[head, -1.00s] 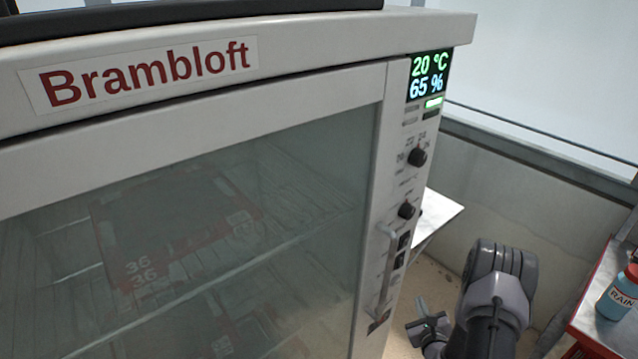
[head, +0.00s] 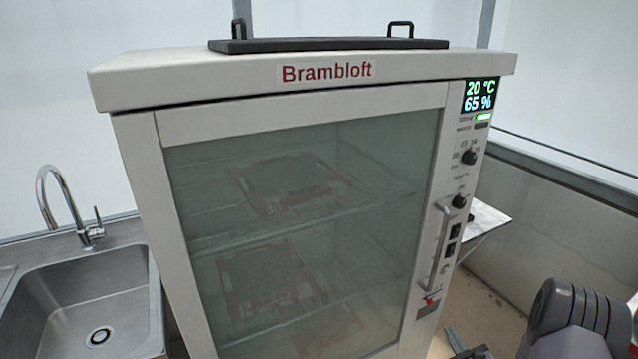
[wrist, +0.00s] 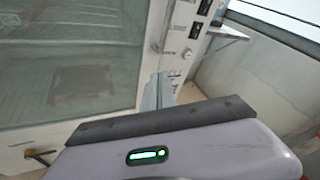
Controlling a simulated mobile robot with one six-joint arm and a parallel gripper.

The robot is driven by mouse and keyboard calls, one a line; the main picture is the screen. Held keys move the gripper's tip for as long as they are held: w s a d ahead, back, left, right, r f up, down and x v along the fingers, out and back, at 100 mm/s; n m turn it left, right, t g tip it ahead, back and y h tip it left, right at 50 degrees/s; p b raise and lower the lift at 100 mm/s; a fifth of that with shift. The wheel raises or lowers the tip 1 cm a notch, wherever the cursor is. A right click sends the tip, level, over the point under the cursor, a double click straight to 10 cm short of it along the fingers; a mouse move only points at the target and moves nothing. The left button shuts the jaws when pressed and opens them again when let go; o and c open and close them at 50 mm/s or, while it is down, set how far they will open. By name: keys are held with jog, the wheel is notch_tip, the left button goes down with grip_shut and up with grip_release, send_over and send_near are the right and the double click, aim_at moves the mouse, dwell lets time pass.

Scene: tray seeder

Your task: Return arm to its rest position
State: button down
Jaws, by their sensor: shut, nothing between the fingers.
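My gripper (wrist: 158,92) shows in the wrist view as narrow grey fingers, shut and empty, in front of the lower right part of the cabinet. In the head view only a small part of it shows at the bottom edge, beside my grey arm. The white Brambloft cabinet (head: 290,114) stands in front of me with its glass door closed. Its door handle (head: 437,245) is on the right, to the left of my arm. I see no contact between the gripper and the cabinet.
Red-edged trays (head: 285,185) lie on shelves behind the glass. A display (head: 480,95) reads 20 °C and 65 %. A black lid with two handles (head: 330,45) lies on top. A steel sink (head: 75,300) stands left. A low wall (head: 560,200) runs behind at the right.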

jog(key=w+a+r+n+y, duration=0.3)
jog(key=a+r+n+y, duration=0.25)
jog(key=a+r, duration=0.5)
jog(key=s+a+r+n+g+y, duration=0.3)
jog(key=s+a+r+n, duration=0.15)
jog(key=a+r, duration=0.35)
jog(key=s+a+r+n+g+y, duration=0.4)
jog(key=a+r+n, duration=0.1)
jog(key=a, duration=0.6)
jog(key=s+a+r+n+g+h, duration=0.25)
jog(key=s+n, duration=0.25)
jog(key=s, duration=0.4)
jog(key=s+a+r+n+g+h, duration=0.2)
jog(key=s+n+h, duration=0.15)
jog(key=s, duration=0.65)
jog(key=s+d+r+n+t+h, duration=0.1)
jog(key=s+d+n+t+h, duration=0.1)
jog(key=s+d+n+h, duration=0.1)
jog(key=shift+s+d+r+n, duration=0.3)
jog(key=shift+s+d, duration=0.2)
jog(key=shift+d, duration=0.65)
jog(key=shift+h, duration=0.25)
